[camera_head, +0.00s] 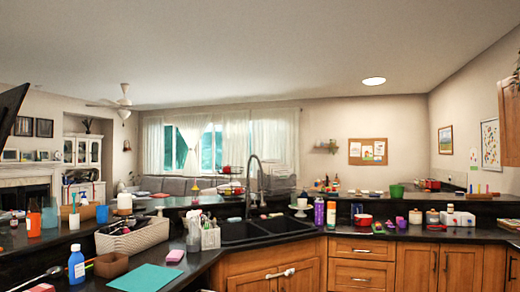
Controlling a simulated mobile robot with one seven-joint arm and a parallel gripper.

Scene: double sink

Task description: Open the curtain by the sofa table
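White curtains (275,136) hang over a wide window (182,148) on the far wall, left of centre. One white panel (153,145) hangs at the window's left end. Other white panels cover the middle and the right end, and bluish-green glass shows between them. A grey sofa (175,186) stands below the window, partly hidden by the counter. I cannot make out a sofa table clearly. My gripper is not in view.
A dark kitchen counter (385,237) with a raised ledge and a black double sink (262,228) lies between me and the window. A woven basket (133,235), a blue bottle (76,262) and many small items crowd it. Wooden cabinets (418,268) stand below. A ceiling fan (123,101) hangs left.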

